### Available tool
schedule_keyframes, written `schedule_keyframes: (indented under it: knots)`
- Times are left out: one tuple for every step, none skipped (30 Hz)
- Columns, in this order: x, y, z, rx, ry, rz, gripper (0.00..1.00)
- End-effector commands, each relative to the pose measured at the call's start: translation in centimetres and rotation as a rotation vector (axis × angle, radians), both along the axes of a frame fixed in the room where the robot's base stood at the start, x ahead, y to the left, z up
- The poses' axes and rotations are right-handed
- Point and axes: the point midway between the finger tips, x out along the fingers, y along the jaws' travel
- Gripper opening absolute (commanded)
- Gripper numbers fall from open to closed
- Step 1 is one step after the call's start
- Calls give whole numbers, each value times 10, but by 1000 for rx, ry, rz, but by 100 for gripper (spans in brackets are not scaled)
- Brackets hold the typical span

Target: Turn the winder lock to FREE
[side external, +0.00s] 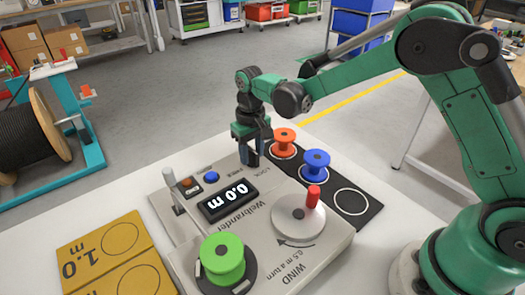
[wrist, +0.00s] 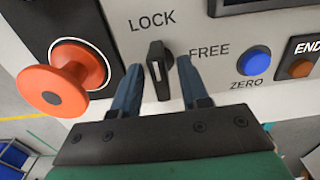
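The winder lock is a small black knob (wrist: 158,72) with a white line, on the light panel of the winder (side external: 335,236). In the wrist view it stands nearly upright in the picture, below the word LOCK, with FREE to its right. My gripper (wrist: 160,64) is open, with one blue finger on each side of the knob and gaps visible between. In the side external view my gripper (side external: 251,156) points down at the panel's far edge. The knob cannot be made out there.
An orange reel (side external: 284,139) and a blue reel (side external: 316,163) stand on a black strip beside the winder. The ZERO button (wrist: 254,62) is right of FREE. A red-handled crank (side external: 300,216), display (side external: 228,200) and green reel (side external: 222,259) are nearer the camera.

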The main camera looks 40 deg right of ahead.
Motion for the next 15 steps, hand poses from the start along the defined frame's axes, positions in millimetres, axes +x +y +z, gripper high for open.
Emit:
schedule_keyframes:
  knots:
    - [0, 0, 0, 0, 0, 0, 39]
    - [0, 0, 0, 0, 0, 0, 39]
    - [0, 0, 0, 0, 0, 0, 39]
    - [0, 0, 0, 0, 0, 0, 39]
    - [0, 0, 0, 0, 0, 0, 39]
    - [0, 0, 0, 0, 0, 0, 34]
    - [0, 0, 0, 0, 0, 0, 25]
    - [0, 0, 0, 0, 0, 0, 17]
    - [0, 0, 0, 0, 0, 0, 5]
    - [0, 0, 0, 0, 0, 0, 0]
    - [0, 0, 0, 0, 0, 0, 0]
    - [0, 0, 0, 0, 0, 0, 0]
    - [0, 0, 0, 0, 0, 0, 0]
    - [0, 0, 0, 0, 0, -2, 0]
    - [0, 0, 0, 0, 0, -14, 0]
